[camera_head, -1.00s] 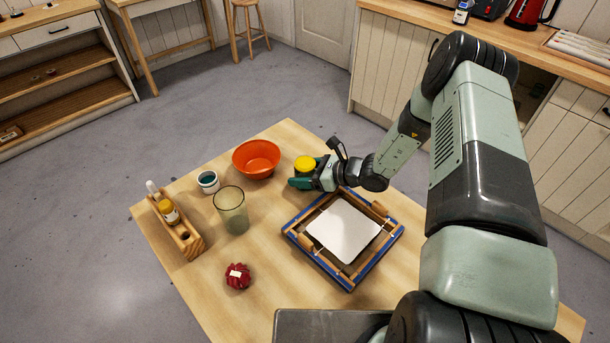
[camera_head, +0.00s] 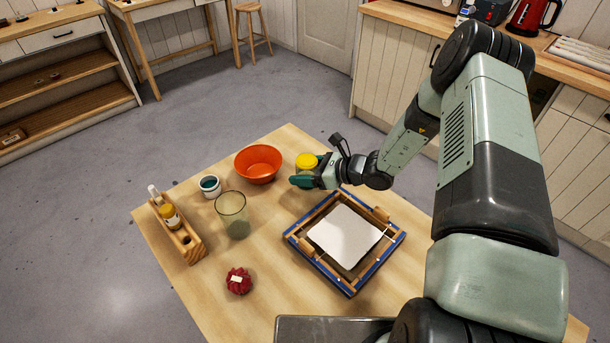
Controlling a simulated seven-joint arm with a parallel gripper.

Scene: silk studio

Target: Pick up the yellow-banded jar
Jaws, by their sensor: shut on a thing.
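The yellow-banded jar (camera_head: 307,161) is at the far side of the table, to the right of the orange bowl. Its yellow top shows above my gripper (camera_head: 304,177), and its lower part is mostly hidden behind the green fingers. My gripper comes in from the right and is shut on the jar. The jar looks upright. I cannot tell whether its base touches the table.
An orange bowl (camera_head: 258,164) stands just left of the jar. A teal-topped jar (camera_head: 210,187), a glass tumbler (camera_head: 232,215), a wooden rack (camera_head: 186,241) and a red pincushion-like object (camera_head: 238,281) are farther left. A blue-edged frame (camera_head: 298,239) lies in front of my gripper.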

